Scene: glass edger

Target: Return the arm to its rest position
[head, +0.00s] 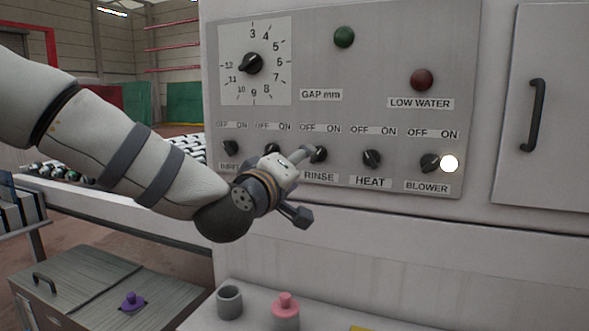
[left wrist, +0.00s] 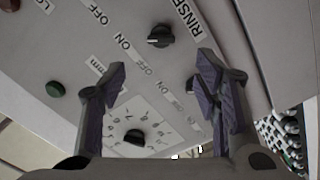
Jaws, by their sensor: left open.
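My left gripper (head: 303,186) is in front of the lower part of the grey control panel (head: 350,90), near the RINSE knob (head: 319,154). Its two fingers are spread with nothing between them. In the left wrist view the open fingers (left wrist: 162,72) frame part of the panel. The RINSE knob (left wrist: 160,36) shows beyond the fingertips, and the gap dial's knob (left wrist: 134,137) shows lower down. My left arm (head: 130,140) reaches in from the left and is stretched out across the machine front. My right gripper is not in view.
The HEAT knob (head: 372,159) and BLOWER knob (head: 430,163) lie to the right, with a lit white lamp (head: 450,163). A roller conveyor (head: 185,150) runs behind my arm.

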